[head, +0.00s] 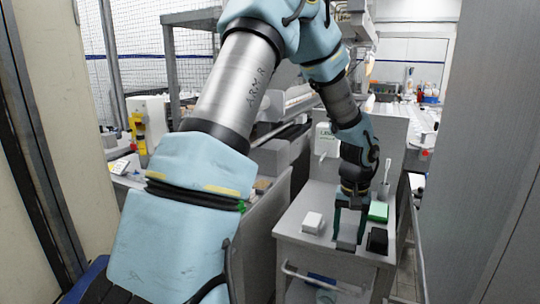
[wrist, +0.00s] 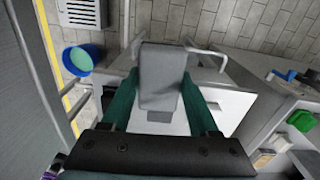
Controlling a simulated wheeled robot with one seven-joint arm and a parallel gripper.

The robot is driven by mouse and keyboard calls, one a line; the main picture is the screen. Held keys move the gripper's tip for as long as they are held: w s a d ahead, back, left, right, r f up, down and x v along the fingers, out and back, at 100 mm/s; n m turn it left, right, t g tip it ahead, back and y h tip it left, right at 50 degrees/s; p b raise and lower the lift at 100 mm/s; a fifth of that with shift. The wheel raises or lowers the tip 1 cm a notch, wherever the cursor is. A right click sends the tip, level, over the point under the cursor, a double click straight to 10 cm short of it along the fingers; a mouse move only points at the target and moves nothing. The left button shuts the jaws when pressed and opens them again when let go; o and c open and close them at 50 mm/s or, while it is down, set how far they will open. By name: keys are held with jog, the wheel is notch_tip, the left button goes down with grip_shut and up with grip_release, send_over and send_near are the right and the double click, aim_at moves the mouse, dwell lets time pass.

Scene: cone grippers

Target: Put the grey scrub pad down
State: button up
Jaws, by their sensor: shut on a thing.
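My gripper (head: 349,236) points down over the top of a grey cart (head: 290,226). Its dark green fingers are shut on the grey scrub pad (head: 346,246), which shows between the fingertips near the cart's front edge. In the wrist view the pad (wrist: 161,72) is a plain grey block between the two fingers of my gripper (wrist: 160,84). I cannot tell whether the pad touches the cart top.
On the cart top are a white block (head: 313,222) to the left, a green pad (head: 378,211) and a black item (head: 377,240) to the right, and a brush (head: 385,187) behind. A blue bucket (wrist: 82,58) stands on the floor.

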jog(key=w+a+f+n, duration=0.1)
jog(key=a+f, duration=0.3)
jog(key=a, duration=0.6)
jog(key=w+a+f+n, duration=0.1)
jog(key=a+f, duration=0.4)
jog(key=a, duration=0.5)
jog(key=w+a+f+n, duration=0.2)
jog(key=a+f, duration=0.3)
jog(key=a, duration=0.5)
